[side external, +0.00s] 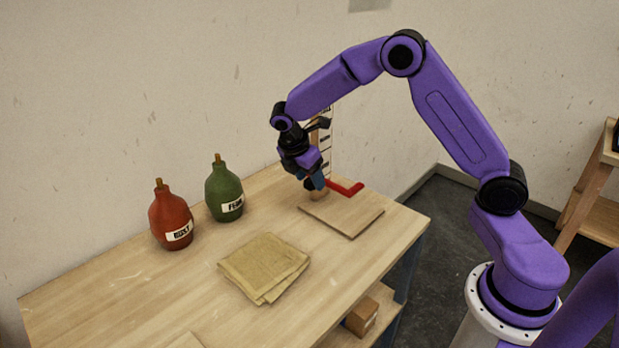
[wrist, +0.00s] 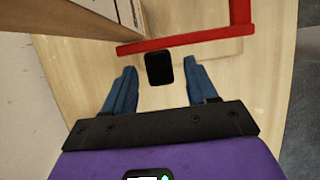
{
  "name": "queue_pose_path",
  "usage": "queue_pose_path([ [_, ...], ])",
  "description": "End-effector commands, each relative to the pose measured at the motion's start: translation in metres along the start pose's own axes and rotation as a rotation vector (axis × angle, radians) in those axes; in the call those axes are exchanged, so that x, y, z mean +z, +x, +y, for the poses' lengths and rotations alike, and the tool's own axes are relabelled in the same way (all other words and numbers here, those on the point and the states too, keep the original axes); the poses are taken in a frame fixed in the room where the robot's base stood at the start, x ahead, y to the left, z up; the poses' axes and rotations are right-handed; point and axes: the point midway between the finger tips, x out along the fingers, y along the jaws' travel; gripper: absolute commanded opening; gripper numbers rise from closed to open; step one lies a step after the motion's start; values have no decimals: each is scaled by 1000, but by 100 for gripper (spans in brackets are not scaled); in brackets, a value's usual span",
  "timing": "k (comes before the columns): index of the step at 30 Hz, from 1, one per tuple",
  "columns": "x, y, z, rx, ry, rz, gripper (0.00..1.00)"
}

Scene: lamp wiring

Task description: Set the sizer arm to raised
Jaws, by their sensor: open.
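The sizer stands at the back right of the table, with a marked upright (side external: 326,140) on a flat wooden base (side external: 343,215). In the wrist view the red arm (wrist: 185,39) crosses ahead of the fingers, and the upright (wrist: 125,12) is at the top left. A black block (wrist: 159,69) shows beside the red bar, between my fingertips; I cannot tell whether it is joined to it. My gripper (side external: 315,182) is open beside the upright, pointing down, and partly hides the sizer.
A green bottle (side external: 224,188) and a red bottle (side external: 170,217) stand to the left. A folded tan cloth (side external: 263,266) lies in the middle of the table. The wall is close behind. The table's right edge is near the sizer base.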

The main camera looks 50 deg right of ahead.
Motion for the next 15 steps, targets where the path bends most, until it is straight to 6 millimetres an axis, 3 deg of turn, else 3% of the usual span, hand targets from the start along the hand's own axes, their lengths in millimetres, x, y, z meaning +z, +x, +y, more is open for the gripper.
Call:
queue_pose_path([
  [11, 0, 7, 0, 0, 0, -1, 57],
  [12, 0, 7, 0, 0, 0, 0, 54],
  [15, 0, 7, 0, 0, 0, 0, 22],
])
